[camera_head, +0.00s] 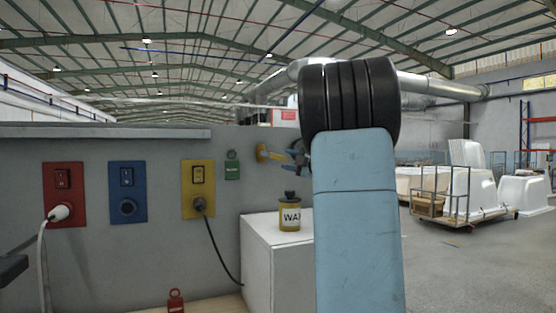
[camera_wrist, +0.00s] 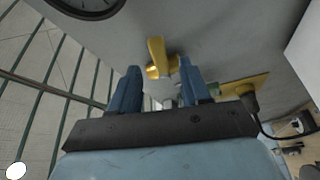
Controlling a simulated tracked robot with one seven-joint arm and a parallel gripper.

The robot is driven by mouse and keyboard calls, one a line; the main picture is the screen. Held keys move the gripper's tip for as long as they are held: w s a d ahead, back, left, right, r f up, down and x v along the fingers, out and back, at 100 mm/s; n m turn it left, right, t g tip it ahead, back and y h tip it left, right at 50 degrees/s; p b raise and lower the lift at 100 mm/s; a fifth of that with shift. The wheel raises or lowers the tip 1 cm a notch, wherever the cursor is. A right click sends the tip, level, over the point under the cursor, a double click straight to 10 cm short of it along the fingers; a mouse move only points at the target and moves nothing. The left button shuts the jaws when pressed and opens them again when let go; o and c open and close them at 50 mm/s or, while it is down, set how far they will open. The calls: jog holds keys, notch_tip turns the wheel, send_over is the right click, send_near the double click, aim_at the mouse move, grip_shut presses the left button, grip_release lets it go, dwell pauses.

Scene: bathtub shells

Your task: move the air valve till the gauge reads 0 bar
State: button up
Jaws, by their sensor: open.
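The yellow air valve (camera_head: 264,153) is on the grey wall in the head view, left of my arm. In the wrist view its yellow lever (camera_wrist: 156,48) stands just beyond my fingertips, between their lines. My gripper (camera_wrist: 160,70) is open, with one blue finger on each side and nothing held. In the head view my gripper (camera_head: 296,155) is at the valve's right and partly hidden by my arm. The gauge (camera_wrist: 88,3) is cut off at the top left of the wrist view; its reading cannot be told. I do not see the gauge in the head view.
A green tag (camera_head: 232,166) and a yellow switch panel (camera_head: 198,188) with a plugged black cable are left of the valve. Red (camera_head: 64,194) and blue (camera_head: 127,191) panels are farther left. A wax jar (camera_head: 290,214) stands on a white cabinet (camera_head: 270,250) below.

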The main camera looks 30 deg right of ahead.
aim_at(280, 158)
jog(key=shift+x, duration=3.1)
jog(key=shift+c, duration=0.2)
grip_shut()
jog(key=shift+f, duration=0.1)
